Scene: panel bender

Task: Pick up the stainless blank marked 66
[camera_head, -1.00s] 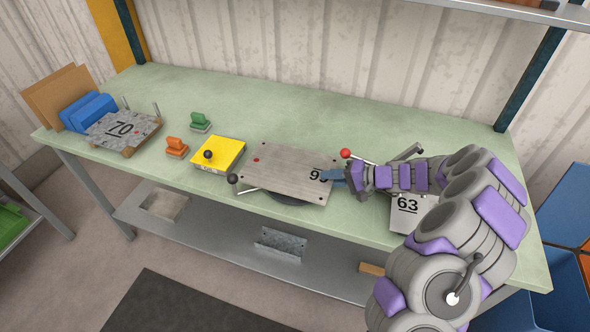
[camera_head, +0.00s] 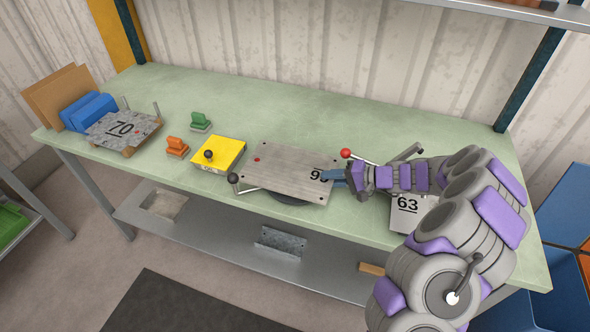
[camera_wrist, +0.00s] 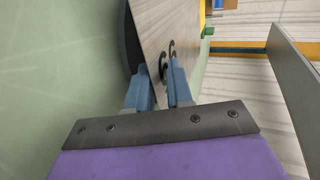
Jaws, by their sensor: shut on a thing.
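A grey brushed-metal blank (camera_head: 285,171) lies flat over a dark round base (camera_head: 290,200) at the bench's front middle. Its number reads as 9 and a second digit partly hidden by my fingers; I cannot tell whether it is an upside-down 66. The blank also shows edge-on in the wrist view (camera_wrist: 166,25). My gripper (camera_head: 331,175) is shut on the blank's right edge, next to the number. In the wrist view, the blue fingers (camera_wrist: 158,88) sit on either side of the blank.
A plate marked 63 (camera_head: 406,222) lies right, under my arm. A red-knobbed lever (camera_head: 345,154) stands behind my gripper. A black-knobbed lever (camera_head: 233,178) and yellow box (camera_head: 225,152) are left. A plate marked 70 (camera_head: 122,128) lies far left. The bench's back (camera_head: 270,105) is clear.

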